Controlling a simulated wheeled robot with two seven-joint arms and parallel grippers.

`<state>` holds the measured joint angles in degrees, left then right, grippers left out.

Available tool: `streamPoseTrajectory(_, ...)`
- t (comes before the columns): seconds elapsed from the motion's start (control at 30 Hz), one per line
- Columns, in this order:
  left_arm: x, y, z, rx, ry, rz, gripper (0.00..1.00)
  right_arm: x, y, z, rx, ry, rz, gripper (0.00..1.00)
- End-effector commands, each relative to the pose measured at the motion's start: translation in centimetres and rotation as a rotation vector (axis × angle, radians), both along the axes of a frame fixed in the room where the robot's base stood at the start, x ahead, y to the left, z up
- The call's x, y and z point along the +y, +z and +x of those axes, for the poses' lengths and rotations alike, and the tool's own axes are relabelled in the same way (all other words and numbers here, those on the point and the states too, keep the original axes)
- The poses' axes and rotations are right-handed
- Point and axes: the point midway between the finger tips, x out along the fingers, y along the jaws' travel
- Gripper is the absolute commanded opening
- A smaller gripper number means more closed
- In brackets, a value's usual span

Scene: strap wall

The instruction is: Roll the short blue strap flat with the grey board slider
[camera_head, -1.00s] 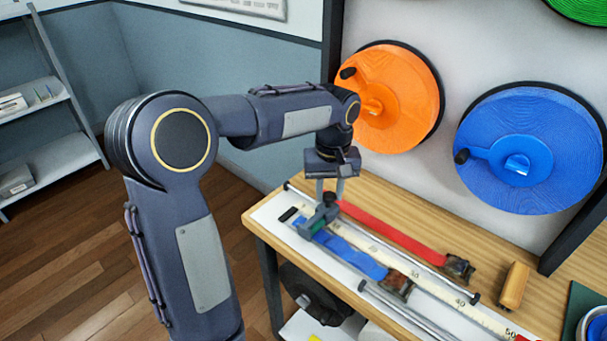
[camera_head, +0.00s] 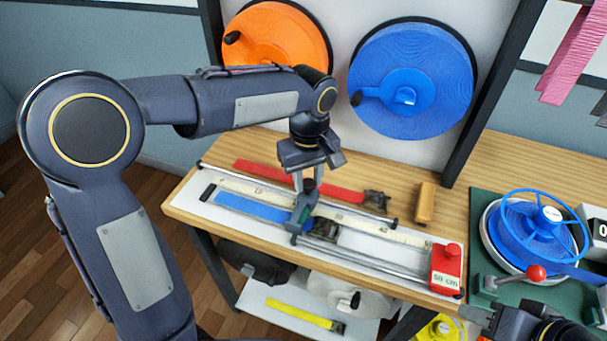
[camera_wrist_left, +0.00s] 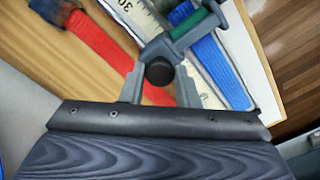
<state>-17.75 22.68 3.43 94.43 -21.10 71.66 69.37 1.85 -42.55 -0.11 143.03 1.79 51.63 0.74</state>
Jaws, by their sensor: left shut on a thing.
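The short blue strap (camera_head: 250,207) lies along the white measuring board (camera_head: 190,206) in the head view and looks flat left of the slider. Its dark brown buckle (camera_head: 324,230) is just right of the slider. The grey board slider (camera_head: 301,214) stands across the board near the buckle end and hides part of the strap. My left gripper (camera_head: 308,185) is shut on the slider's black knob. In the left wrist view, its fingers (camera_wrist_left: 159,86) flank the knob, with the blue strap (camera_wrist_left: 216,62) on both sides of the slider. A dark part of my right gripper (camera_head: 490,320) shows at lower right, its jaws unclear.
A red strap (camera_head: 268,171) with a buckle lies behind the board. A red 50 cm stop block (camera_head: 446,270) sits at the board's right end. A wooden block (camera_head: 425,203) lies behind it. A blue hand-wheel winder (camera_head: 530,235) stands on a green mat at right.

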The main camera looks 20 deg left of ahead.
Motion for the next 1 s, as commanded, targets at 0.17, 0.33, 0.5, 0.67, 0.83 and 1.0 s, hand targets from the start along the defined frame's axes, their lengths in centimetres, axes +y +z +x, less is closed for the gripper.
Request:
streamPoseTrajectory(0.17, 0.0, 0.0, 0.0, -0.001, 0.0, -0.002, 0.32, 0.0, 0.0, 0.0, 0.0, 0.0, 0.0, 0.36)
streamPoseTrajectory(0.33, 0.0, 0.0, 0.0, -0.001, 0.0, -0.001, 0.5, 0.0, 0.0, 0.0, 0.0, 0.0, 0.0, 0.36)
streamPoseTrajectory(0.5, 0.0, 0.0, 0.0, -0.001, 0.0, -0.001, 0.5, 0.0, 0.0, 0.0, 0.0, 0.0, 0.0, 0.36)
streamPoseTrajectory(0.67, 0.0, 0.7, 0.1, -0.003, 0.0, -0.001, 0.5, 0.0, 0.1, 0.0, 0.0, 0.0, 0.0, 0.36)
streamPoseTrajectory(0.83, 0.0, 3.4, 0.1, -0.005, 0.0, -0.003, 0.5, 0.0, 0.4, 0.0, 0.0, 0.0, 0.0, 0.36)
streamPoseTrajectory(1.0, 0.0, 6.2, 0.1, -0.003, -0.001, -0.001, 0.5, 0.0, 0.7, 0.0, 0.0, 0.0, 0.0, 0.36)
